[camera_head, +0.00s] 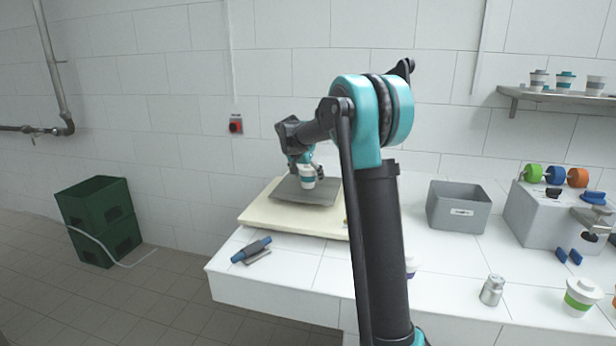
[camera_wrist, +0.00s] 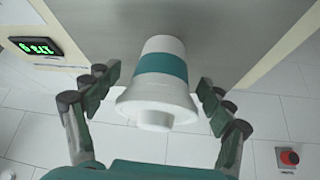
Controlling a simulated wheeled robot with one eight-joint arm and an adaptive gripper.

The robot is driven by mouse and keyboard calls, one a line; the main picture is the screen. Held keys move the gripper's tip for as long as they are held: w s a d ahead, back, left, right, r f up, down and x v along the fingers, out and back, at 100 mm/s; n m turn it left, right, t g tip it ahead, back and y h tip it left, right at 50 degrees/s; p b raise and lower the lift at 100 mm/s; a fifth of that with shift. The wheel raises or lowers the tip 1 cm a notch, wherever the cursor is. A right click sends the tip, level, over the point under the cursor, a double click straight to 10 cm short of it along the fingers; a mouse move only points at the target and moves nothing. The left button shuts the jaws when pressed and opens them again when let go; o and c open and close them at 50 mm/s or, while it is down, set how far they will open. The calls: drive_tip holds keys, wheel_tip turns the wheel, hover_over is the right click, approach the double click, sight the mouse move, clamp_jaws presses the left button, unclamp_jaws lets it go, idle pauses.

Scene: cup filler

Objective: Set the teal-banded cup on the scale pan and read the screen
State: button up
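The teal-banded cup (camera_head: 307,182) is white with a teal band and stands on the grey scale pan (camera_head: 290,193). In the wrist view the cup (camera_wrist: 162,66) sits between the two fingers of my gripper (camera_wrist: 157,84). Gaps show between the fingers and the cup on both sides, so my gripper is open around it. In the head view my gripper (camera_head: 306,164) is just above and beside the cup. The scale screen (camera_wrist: 35,46) shows lit green characters, upside down in the wrist view and too small to read surely.
A grey bin (camera_head: 458,208), a metal weight (camera_head: 491,291) and a green-banded cup (camera_head: 581,297) stand to the right. A blue-handled tool (camera_head: 252,250) lies at front left. A wall shelf (camera_head: 560,98) holds several cups. A red button (camera_head: 235,125) is on the wall.

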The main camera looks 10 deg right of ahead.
drive_tip(key=v, duration=1.2)
drive_tip(key=shift+a+r, duration=0.1)
